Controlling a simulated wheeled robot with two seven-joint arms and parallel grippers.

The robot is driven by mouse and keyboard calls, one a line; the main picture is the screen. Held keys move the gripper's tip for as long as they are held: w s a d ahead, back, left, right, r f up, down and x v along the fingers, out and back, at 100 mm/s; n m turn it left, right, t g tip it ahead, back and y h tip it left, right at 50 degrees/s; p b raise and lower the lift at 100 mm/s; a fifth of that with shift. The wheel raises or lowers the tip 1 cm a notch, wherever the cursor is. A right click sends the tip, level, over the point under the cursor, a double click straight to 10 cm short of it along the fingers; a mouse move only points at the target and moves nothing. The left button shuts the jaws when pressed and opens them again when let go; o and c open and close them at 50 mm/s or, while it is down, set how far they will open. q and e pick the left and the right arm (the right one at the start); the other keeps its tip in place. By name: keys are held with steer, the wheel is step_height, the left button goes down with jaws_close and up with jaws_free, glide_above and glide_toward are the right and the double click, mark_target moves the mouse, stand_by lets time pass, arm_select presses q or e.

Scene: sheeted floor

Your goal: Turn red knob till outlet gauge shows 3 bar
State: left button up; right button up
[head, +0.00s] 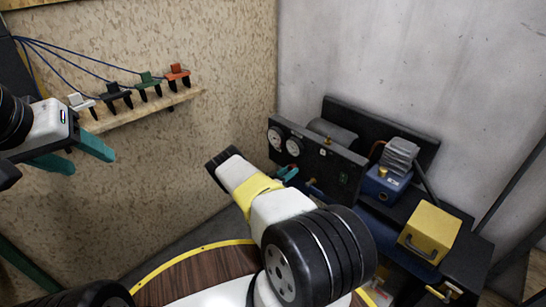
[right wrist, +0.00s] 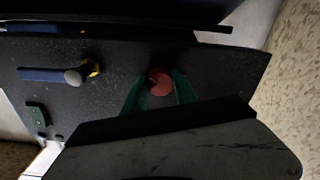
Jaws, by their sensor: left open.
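The red knob (right wrist: 159,82) is on the black panel in the right wrist view, a dark mark on its face. My right gripper (right wrist: 160,88) has a teal finger against each side of it, shut on the knob. My left gripper (head: 78,155) is open and empty at the far left.
A wall shelf (head: 140,112) with several coloured clips and blue cables is near my left gripper. A blue device (head: 385,186) and a yellow box (head: 430,232) stand right of the panel. A round wooden top (head: 190,278) is at the bottom. In the right wrist view, a blue-handled valve (right wrist: 55,76) is left of the knob.

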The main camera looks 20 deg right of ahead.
jaws_close()
steer(key=shift+m, duration=0.9)
steer(key=o, duration=0.8)
jaws_free()
steer(key=shift+o, duration=0.2)
steer(key=shift+a, duration=0.1)
steer(key=v, duration=0.7)
steer(key=shift+a, duration=0.35)
steer(key=shift+s, duration=0.15)
